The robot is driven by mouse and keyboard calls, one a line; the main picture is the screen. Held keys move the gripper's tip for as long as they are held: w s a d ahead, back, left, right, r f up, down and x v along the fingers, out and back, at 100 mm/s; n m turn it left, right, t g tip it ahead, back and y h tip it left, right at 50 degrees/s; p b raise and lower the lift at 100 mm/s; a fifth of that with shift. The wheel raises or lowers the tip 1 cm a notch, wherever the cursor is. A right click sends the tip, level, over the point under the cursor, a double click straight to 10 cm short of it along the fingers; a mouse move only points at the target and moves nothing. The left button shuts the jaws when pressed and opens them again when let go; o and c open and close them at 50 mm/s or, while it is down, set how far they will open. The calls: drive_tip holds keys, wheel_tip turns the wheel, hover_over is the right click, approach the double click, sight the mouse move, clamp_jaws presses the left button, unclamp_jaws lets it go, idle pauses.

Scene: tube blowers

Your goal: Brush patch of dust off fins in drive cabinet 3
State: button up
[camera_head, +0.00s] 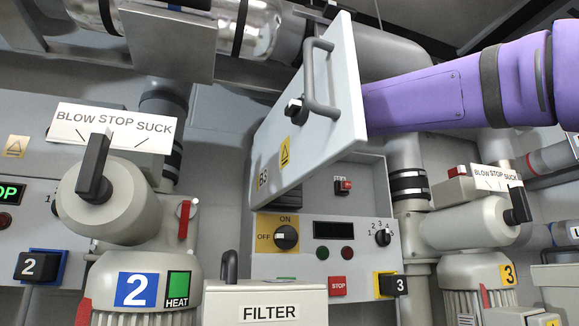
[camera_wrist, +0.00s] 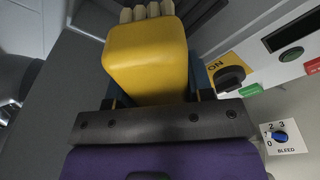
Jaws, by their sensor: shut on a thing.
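Drive cabinet 3 (camera_head: 330,252) is in the middle of the head view, its grey door (camera_head: 318,110) swung open and tilted. The door carries a bar handle, a black knob and yellow labels. My purple arm comes in from the right and passes behind the door, which hides my gripper there. In the wrist view my gripper (camera_wrist: 158,92) is shut on a yellow brush (camera_wrist: 150,55), with its pale bristles (camera_wrist: 147,11) pointing away at the top edge. The cabinet front, with its ON knob, shows right of the brush. The fins and dust are not visible.
A FILTER box (camera_head: 265,303) stands below the cabinet. Blower 2 (camera_head: 145,215) is at left and blower 3 (camera_head: 470,230) at right, both with BLOW STOP SUCK levers. Pipes run overhead. A BLEED dial (camera_wrist: 280,137) is at lower right in the wrist view.

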drive_tip(key=x, duration=0.6)
drive_tip(key=shift+d+r, duration=0.3)
drive_tip(key=shift+r, duration=0.05)
drive_tip(key=shift+x, duration=1.15)
idle(0.7)
drive_tip(key=shift+d+r, duration=0.15)
drive_tip(key=shift+w+d, duration=0.2)
drive_tip(key=shift+d, duration=0.6)
drive_tip(key=shift+w+d, duration=0.2)
drive_tip(key=shift+d, duration=0.6)
drive_tip(key=shift+w+d, duration=0.3)
drive_tip(key=shift+d, duration=0.55)
drive_tip(key=shift+w+d, duration=0.3)
drive_tip(key=shift+d, duration=0.5)
drive_tip(key=shift+s+a, duration=0.3)
drive_tip(key=shift+a, duration=0.8)
drive_tip(key=shift+s+a, duration=0.3)
drive_tip(key=shift+a, duration=0.8)
drive_tip(key=shift+s+a, duration=0.35)
drive_tip(key=shift+a, duration=0.8)
drive_tip(key=w+d, duration=0.2)
drive_tip(key=d, duration=0.4)
drive_tip(key=shift+d+r, duration=0.35)
drive_tip(key=shift+r, duration=0.15)
